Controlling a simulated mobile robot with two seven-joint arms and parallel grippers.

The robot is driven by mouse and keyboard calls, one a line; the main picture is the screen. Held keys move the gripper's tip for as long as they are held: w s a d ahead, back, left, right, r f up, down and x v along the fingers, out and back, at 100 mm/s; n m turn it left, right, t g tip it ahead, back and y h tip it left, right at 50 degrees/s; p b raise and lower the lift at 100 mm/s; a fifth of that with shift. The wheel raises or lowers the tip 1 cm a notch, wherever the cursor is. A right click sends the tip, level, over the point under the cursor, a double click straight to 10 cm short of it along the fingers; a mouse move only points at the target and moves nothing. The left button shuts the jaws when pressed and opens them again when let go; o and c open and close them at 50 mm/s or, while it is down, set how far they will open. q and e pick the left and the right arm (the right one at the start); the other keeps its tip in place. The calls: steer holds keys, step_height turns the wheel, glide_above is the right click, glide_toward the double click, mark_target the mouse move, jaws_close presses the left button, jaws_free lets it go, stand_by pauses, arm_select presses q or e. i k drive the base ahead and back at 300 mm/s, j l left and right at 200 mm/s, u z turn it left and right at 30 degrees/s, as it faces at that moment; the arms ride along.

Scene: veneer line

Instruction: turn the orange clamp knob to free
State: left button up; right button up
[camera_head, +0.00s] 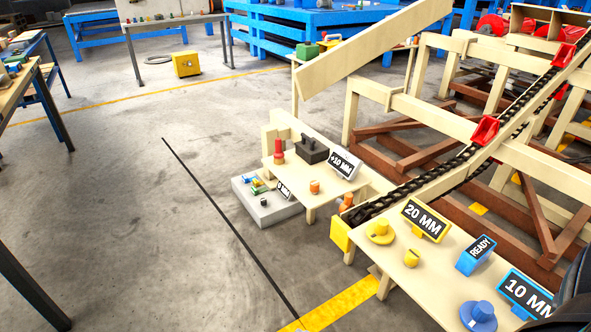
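A small orange knob (315,187) stands on a low cream table (311,200), just in front of a black sign (345,164) reading "+10 MM". Another orange-red rounded piece (347,201) shows at the table's right end, partly hidden by the chain conveyor's end. The frame does not show which setting the orange knob is at. Neither of my grippers is in view, and nothing is seen touching either orange piece.
A red post (278,152) and a dark block (312,150) share the low table. The nearer bench (436,275) holds a yellow knob (411,258), a blue dial (478,316) and several signs. A chain conveyor (440,172) rises right. Open floor (120,220) lies left.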

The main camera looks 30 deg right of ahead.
mark_target(314, 185)
steer(key=i+z, duration=0.1)
steer(key=i, duration=0.6)
steer(key=i+j, duration=0.1)
steer(key=i, duration=0.6)
steer(key=i+z, duration=0.25)
steer(key=z, duration=0.2)
steer(key=i+z, duration=0.4)
steer(key=i+j+z, duration=0.15)
steer(key=z, duration=0.3)
steer(key=i+z, duration=0.2)
steer(key=z, duration=0.25)
steer(key=i+j+z, duration=0.1)
steer(key=z, duration=0.3)
steer(key=i+j+z, duration=0.2)
steer(key=z, duration=0.25)
steer(key=i+j+z, duration=0.3)
steer(key=k+l, duration=0.1)
